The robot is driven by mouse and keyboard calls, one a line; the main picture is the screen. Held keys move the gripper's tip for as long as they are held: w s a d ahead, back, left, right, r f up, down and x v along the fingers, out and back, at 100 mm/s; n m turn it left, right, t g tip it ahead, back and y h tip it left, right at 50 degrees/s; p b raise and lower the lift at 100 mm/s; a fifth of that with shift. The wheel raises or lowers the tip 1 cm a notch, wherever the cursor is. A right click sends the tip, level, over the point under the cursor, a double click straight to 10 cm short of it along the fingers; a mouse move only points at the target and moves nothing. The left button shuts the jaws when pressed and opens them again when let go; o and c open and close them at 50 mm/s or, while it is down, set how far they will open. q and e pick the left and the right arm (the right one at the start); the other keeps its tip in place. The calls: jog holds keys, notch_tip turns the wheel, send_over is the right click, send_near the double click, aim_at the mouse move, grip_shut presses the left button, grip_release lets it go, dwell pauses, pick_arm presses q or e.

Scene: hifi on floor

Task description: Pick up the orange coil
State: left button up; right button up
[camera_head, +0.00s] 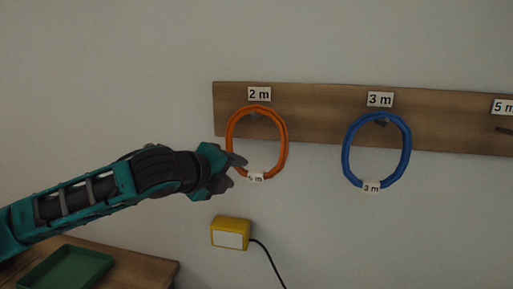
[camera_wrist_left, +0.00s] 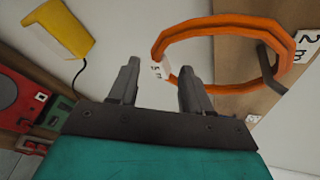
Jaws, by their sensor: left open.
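The orange coil (camera_head: 284,145) hangs from a peg on a wooden wall board, under a "2 m" sign. A small white tag sits at its lower edge. My left gripper (camera_head: 238,172) is at the coil's lower left in the head view. In the left wrist view the gripper (camera_wrist_left: 157,80) is open, its two fingers apart. The orange coil (camera_wrist_left: 215,24) lies just beyond the fingertips there, and its tagged side is near the gap between the fingers. I cannot tell whether a finger touches it. My right gripper is not in view.
A blue coil (camera_head: 407,150) hangs to the right on the wooden board (camera_head: 330,120), under a "3 m" sign. A yellow box (camera_head: 230,233) with a black cable is on the wall below. A green tray (camera_head: 65,268) is on a wooden table at lower left.

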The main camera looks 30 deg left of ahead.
aim_at(242, 169)
pick_arm(q)
jog(key=shift+r+x, duration=0.2)
jog(key=shift+x, duration=2.95)
jog(key=shift+a, duration=0.2)
jog(key=shift+c, duration=0.3)
grip_shut()
